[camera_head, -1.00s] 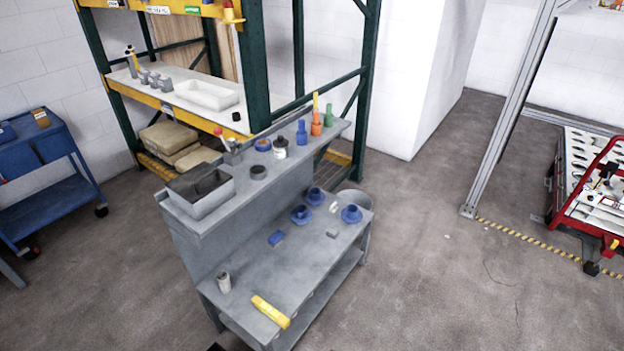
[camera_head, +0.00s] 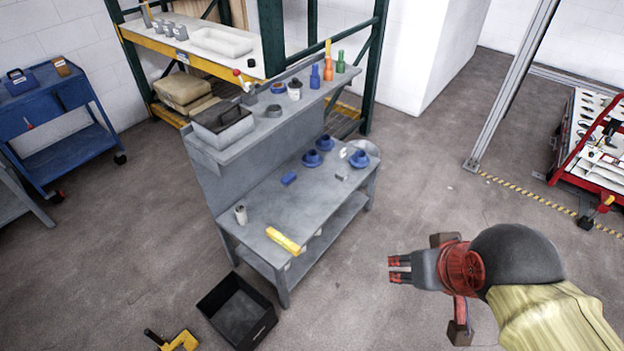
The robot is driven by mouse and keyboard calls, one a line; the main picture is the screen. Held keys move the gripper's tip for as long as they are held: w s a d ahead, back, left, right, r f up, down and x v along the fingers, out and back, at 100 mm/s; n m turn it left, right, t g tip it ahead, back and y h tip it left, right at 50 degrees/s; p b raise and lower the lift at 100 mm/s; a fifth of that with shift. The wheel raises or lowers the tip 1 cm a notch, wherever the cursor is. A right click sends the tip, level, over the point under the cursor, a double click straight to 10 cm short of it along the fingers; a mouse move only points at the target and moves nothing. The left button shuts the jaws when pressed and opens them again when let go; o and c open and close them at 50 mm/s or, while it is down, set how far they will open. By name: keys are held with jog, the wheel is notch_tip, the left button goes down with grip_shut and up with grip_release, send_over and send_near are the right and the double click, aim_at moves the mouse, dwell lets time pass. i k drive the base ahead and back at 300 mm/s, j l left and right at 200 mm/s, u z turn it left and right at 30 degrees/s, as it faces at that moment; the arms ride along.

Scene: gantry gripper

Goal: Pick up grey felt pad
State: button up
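A small, flat grey piece (camera_head: 341,177) lies on the lower top of the grey workbench (camera_head: 262,213), right of the blue block and in front of the blue cups. It looks like the grey felt pad, but it is too small to tell its material. My gripper (camera_head: 455,288) is at the lower right in the head view, over the floor and apart from the bench.
The bench holds blue cups (camera_head: 312,159), a blue block (camera_head: 288,178), a yellow tool (camera_head: 283,241) and a grey cylinder (camera_head: 240,214). Its raised shelf carries a grey bin (camera_head: 221,125) and bottles. A black crate (camera_head: 238,312) stands on the floor. Floor right of the bench is clear.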

aim_at(341, 176)
jog(key=z, duration=1.4)
jog(key=u, duration=1.4)
jog(key=i+l+u, duration=0.15)
jog(key=i, duration=0.4)
jog(key=i+l+u, duration=0.15)
jog(key=i, duration=0.35)
jog(key=i+l+u, duration=0.1)
jog(key=i+l, duration=0.15)
jog(key=i, duration=0.3)
jog(key=i+l+u, duration=0.15)
jog(key=i, duration=0.35)
jog(key=l, duration=0.1)
